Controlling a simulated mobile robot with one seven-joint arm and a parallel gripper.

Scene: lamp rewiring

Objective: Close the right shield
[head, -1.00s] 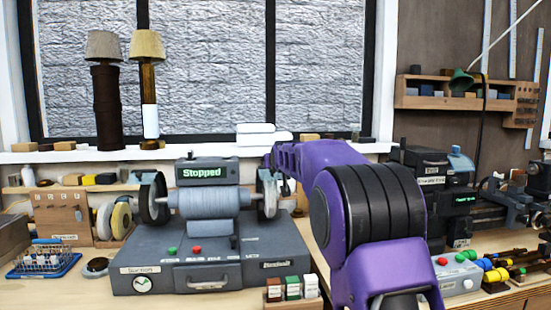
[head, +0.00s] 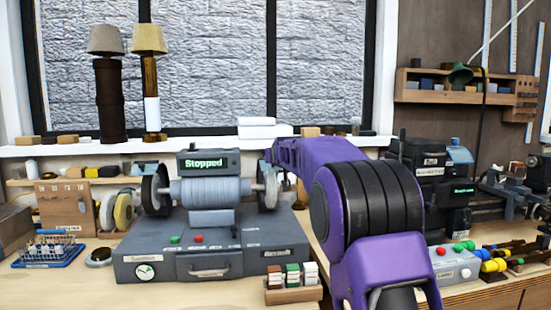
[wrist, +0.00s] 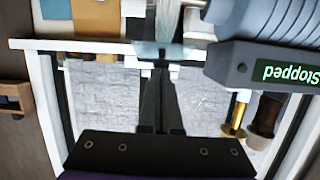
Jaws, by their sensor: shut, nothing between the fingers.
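The grey polishing machine (head: 210,262) stands on the bench, with a "Stopped" display (head: 207,163) on top. Its right wheel (head: 268,190) is partly hidden by my purple arm. The right shield is hard to make out in the head view. In the wrist view, a pale, see-through bluish piece (wrist: 160,50), which looks like the right shield, lies at my fingertips. My gripper (wrist: 160,70) is shut and empty there; I cannot tell whether it touches the piece. In the head view my gripper is hidden by my arm.
A small rack with several coloured blocks (head: 292,292) stands in front of the machine. A blue tray (head: 47,250) lies at the left. Two lamps (head: 108,90) stand on the windowsill. A control box with buttons (head: 455,268) is to the right of my arm.

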